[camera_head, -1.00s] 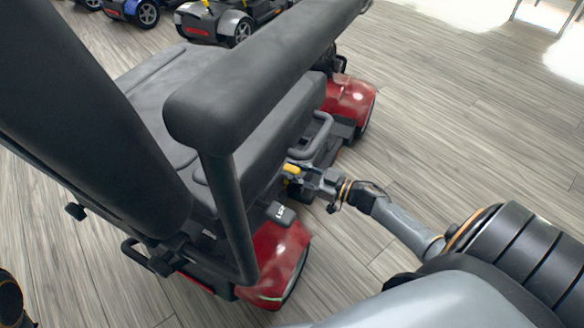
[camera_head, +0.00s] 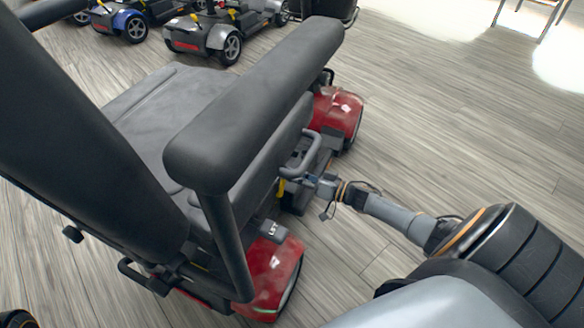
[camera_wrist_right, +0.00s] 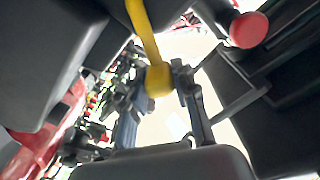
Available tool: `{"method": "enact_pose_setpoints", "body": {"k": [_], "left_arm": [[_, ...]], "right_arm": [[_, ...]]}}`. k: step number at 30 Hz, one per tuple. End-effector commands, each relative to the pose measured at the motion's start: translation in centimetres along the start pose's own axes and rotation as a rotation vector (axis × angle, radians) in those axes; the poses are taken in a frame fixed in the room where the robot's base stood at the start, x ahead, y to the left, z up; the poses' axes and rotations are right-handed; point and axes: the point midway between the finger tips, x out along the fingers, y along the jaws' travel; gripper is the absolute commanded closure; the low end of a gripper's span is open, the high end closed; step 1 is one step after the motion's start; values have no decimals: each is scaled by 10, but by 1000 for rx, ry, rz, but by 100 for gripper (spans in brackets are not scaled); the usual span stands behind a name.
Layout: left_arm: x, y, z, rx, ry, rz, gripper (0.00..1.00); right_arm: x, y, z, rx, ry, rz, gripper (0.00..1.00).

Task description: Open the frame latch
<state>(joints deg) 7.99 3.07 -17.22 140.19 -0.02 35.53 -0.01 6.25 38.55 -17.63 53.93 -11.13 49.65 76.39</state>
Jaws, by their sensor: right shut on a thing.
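The frame latch shows as a small yellow lever (camera_head: 281,189) low on the side of the red and grey scooter (camera_head: 272,265), below the seat and armrest. In the head view it points downward. In the right wrist view the yellow lever (camera_wrist_right: 145,32) comes down from the top, and its thick end lies between my fingers. My right gripper (camera_head: 310,185) is shut on the lever; it also shows in the right wrist view (camera_wrist_right: 160,92). My left gripper is not in view.
A grey armrest (camera_head: 255,110) and dark seat back (camera_head: 85,130) rise over the latch. A red knob (camera_wrist_right: 249,30) shows in the wrist view.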

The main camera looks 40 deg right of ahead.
Motion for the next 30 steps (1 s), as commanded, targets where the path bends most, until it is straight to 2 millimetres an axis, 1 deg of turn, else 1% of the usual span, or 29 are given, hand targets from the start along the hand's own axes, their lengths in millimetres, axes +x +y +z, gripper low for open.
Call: {"method": "enact_pose_setpoints", "body": {"k": [14,15,18,26,30], "left_arm": [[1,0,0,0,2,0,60],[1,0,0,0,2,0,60],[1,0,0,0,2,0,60],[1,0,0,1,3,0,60],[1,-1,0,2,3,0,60]], "right_arm": [[-1,3,0,18,-1,5,100],[-1,3,0,19,-1,5,68],[-1,2,0,18,-1,4,49],[0,2,0,15,-1,2,49],[-8,2,1,15,-2,3,49]]}}
